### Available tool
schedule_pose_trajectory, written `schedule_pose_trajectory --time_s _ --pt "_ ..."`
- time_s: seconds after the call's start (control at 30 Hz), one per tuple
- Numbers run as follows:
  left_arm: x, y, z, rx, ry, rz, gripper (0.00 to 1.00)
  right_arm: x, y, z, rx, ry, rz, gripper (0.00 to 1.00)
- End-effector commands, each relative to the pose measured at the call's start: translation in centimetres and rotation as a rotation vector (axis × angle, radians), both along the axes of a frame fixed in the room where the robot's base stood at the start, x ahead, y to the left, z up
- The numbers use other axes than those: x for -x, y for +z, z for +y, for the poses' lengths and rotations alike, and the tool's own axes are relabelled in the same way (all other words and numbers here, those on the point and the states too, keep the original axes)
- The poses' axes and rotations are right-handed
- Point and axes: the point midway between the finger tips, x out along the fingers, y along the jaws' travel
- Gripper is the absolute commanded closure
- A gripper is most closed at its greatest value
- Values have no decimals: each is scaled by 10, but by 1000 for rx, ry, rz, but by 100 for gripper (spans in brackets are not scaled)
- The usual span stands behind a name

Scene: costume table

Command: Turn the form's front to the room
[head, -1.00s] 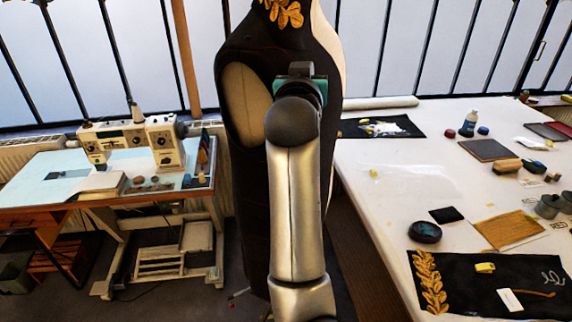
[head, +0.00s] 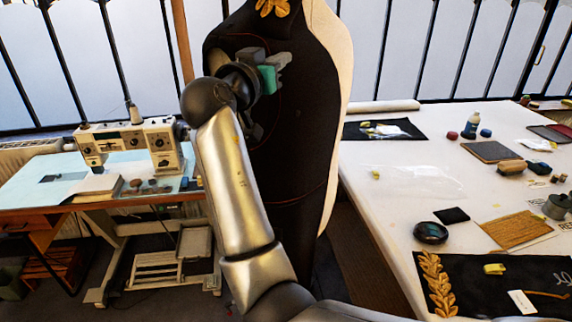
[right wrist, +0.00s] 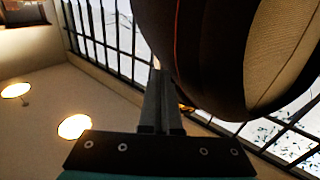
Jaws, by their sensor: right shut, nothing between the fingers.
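The form (head: 310,130) is a black dress form standing upright between the two tables. It has gold leaf embroidery (head: 272,7) near the top and a cream panel (head: 332,60) down its right side. My right gripper (head: 284,58) is shut and empty, in front of the form's upper left part. In the right wrist view its closed fingers (right wrist: 160,100) point up beside the form (right wrist: 205,55), whose dark cloth and cream part fill the upper right. Whether the fingers touch the form I cannot tell. My left gripper is out of view.
A sewing machine (head: 130,145) stands on the pale blue table at left. The white worktable (head: 400,215) at right holds an embroidered black cloth (head: 470,282), a dark round tin (head: 430,233) and several small items. Barred windows are behind the form.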

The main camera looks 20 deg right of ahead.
Motion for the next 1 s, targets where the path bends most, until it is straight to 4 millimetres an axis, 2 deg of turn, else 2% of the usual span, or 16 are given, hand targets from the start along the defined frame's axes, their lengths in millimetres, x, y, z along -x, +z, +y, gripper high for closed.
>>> schedule_pose_trajectory --time_s 0.03,0.37,0.8,1.0 --pt "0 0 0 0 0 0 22 -2 -5 34 -86 64 7 100" --pt "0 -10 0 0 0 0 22 -14 -6 54 -83 -16 6 100" --pt "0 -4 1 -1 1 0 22 -31 -5 82 -80 -133 4 100" --pt "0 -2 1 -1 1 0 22 -35 -4 88 -75 -172 -2 100"
